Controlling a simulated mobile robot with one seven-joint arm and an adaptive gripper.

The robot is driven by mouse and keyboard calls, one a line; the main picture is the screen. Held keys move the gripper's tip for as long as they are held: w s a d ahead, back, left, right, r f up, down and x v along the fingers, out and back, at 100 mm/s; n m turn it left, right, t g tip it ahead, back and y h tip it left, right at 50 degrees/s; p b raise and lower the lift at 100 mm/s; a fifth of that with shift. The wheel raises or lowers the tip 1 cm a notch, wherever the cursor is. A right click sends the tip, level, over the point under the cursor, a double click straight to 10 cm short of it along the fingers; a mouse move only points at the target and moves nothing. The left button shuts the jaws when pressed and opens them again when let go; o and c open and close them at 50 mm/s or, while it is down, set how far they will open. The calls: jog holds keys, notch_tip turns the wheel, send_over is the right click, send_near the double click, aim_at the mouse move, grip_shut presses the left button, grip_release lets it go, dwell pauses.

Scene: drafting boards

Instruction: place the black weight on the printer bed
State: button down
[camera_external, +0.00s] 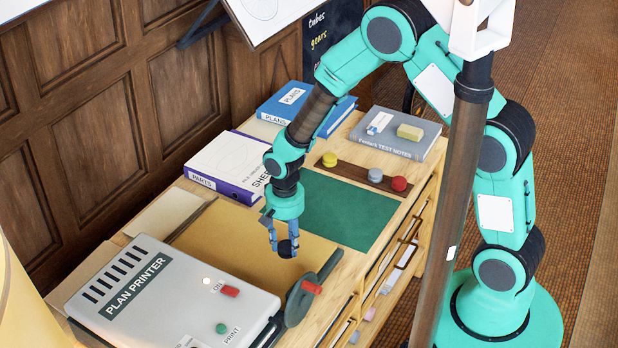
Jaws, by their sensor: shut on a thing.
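My gripper (283,238) points down and is shut on the black weight (288,249), a small dark round piece partly hidden by the blue fingers. They are over the right part of a tan flat surface (225,232) beside the plan printer, which looks like the printer bed. I cannot tell for sure whether the weight touches that surface. The grey plan printer (185,290) stands at the lower left, with a red switch, a green button and a dark lever with a red grip (312,287) on its right.
A brown strip (343,169) holds yellow, grey and red weights behind a green mat (345,212). A white and purple binder (222,165), a blue binder (285,105) and a grey book (405,145) line the back. The green mat is clear.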

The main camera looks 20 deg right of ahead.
jog(key=shift+s+a+r, duration=0.1)
jog(key=shift+s+a, duration=0.3)
jog(key=shift+s, duration=0.3)
jog(key=shift+s+a+r, duration=0.1)
jog(key=shift+s+a, duration=0.3)
jog(key=shift+s, duration=0.25)
jog(key=shift+w+a, duration=0.1)
jog(key=shift+w, duration=0.05)
jog(key=b, duration=0.1)
send_over(242, 248)
jog(key=shift+f, duration=0.8)
jog(key=shift+f+b, duration=0.3)
jog(key=shift+f, duration=1.45)
jog(key=shift+f, duration=0.1)
jog(key=c, duration=1.1)
grip_release()
